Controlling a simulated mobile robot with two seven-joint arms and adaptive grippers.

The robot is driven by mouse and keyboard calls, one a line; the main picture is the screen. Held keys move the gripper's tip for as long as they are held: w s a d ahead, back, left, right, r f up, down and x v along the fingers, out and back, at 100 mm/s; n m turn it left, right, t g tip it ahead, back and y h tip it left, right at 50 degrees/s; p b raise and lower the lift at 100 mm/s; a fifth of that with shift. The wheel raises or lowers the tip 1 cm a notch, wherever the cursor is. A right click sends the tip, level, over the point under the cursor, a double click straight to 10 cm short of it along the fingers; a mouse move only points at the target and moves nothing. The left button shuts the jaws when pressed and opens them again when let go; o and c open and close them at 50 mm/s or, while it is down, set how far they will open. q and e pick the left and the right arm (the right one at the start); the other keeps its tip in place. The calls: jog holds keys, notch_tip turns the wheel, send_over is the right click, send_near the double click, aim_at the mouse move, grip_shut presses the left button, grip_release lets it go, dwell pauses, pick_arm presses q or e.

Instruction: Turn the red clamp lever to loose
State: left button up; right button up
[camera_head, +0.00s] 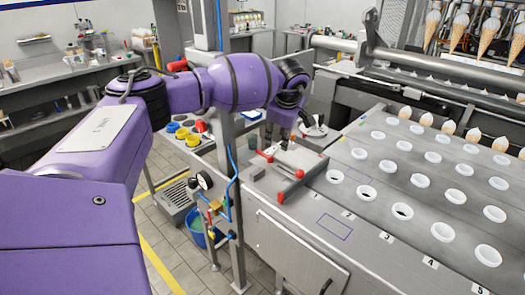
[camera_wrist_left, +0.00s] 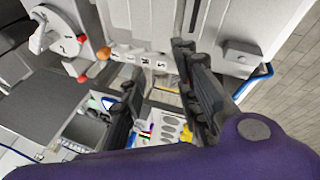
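In the head view a grey plate beside the worktop carries a clamp fitting with red parts. A red bar (camera_head: 290,191) lies along its front right, with a red ball end (camera_head: 299,173) above it. A smaller red-tipped piece (camera_head: 267,156) sits at the back left of the plate. I cannot tell which part is the lever's handle or how it is set. My left gripper (camera_head: 283,133) hangs above and behind the fitting, apart from it. In the left wrist view my left gripper (camera_wrist_left: 160,95) has its fingers spread with nothing between them. My right gripper is not in view.
A white dial (camera_head: 314,129) stands just right of my left gripper; the wrist view shows a numbered white dial (camera_wrist_left: 60,38). The worktop (camera_head: 385,245) has rows of white cups. A blue tube (camera_head: 233,175) and gauge (camera_head: 205,180) are on the left. A bucket (camera_head: 199,232) stands below.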

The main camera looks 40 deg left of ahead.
aim_at(263, 154)
pick_arm(q)
jog(key=shift+m+g+y, duration=0.5)
jog(key=shift+g+y, duration=0.2)
jog(key=shift+g, duration=0.2)
jog(key=a+f, duration=0.1)
jog(key=f, duration=0.1)
jog(key=s+a+f, duration=0.1)
jog(key=a+f, duration=0.1)
jog(key=s+a+f, duration=0.1)
jog(key=a+f, duration=0.1)
jog(key=shift+s+a+f, duration=0.1)
jog(key=shift+a+f, duration=0.1)
jog(key=shift+f, duration=0.2)
